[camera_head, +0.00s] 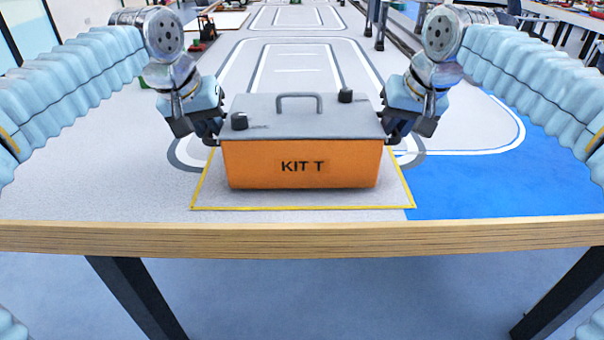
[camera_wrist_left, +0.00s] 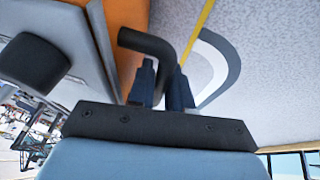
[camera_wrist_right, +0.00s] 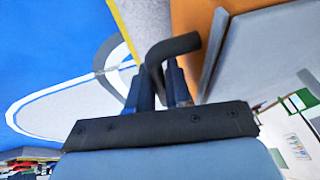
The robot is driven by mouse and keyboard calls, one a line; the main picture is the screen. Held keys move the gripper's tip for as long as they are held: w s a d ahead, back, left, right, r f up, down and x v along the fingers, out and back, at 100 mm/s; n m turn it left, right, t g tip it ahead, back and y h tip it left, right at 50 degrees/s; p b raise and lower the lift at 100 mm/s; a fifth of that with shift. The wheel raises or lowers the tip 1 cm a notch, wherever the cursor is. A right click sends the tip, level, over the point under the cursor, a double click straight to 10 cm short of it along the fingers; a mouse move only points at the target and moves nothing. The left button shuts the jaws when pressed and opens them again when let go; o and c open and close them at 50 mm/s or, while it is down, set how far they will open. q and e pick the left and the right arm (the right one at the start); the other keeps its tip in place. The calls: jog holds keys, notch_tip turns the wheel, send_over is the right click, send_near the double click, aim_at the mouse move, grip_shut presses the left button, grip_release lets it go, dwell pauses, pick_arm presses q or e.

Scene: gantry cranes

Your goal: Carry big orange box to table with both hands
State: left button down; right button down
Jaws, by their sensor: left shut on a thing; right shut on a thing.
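The big orange box (camera_head: 260,163) has a grey lid with a handle on top and "KIT T" on its front. It is upright at the yellow-outlined area of the table (camera_head: 400,235); whether it touches the surface I cannot tell. My left gripper (camera_head: 213,138) is at the box's left end, and in the left wrist view (camera_wrist_left: 160,90) its fingers are shut on a dark bent side handle (camera_wrist_left: 140,40). My right gripper (camera_head: 393,138) is at the right end, and in the right wrist view (camera_wrist_right: 158,85) it is shut on the other dark side handle (camera_wrist_right: 178,47).
The yellow outline (camera_head: 300,208) frames the box on the tabletop. A blue patch (camera_head: 500,190) lies to the right. The wooden front edge of the table runs across the view, with clear surface left of the box. Small objects stand far back.

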pick_arm(q)
jog(key=shift+f, duration=0.5)
pick_arm(e)
jog(key=shift+f, duration=0.5)
pick_arm(q)
jog(key=c, duration=1)
grip_release()
jog(key=shift+r, duration=0.1)
jog(key=shift+c, duration=0.2)
pick_arm(e)
jog(key=c, duration=1.1)
grip_release()
jog(key=shift+r, duration=0.1)
jog(key=shift+o, duration=0.2)
pick_arm(q)
jog(key=v, duration=0.8)
pick_arm(e)
jog(key=v, duration=1.2)
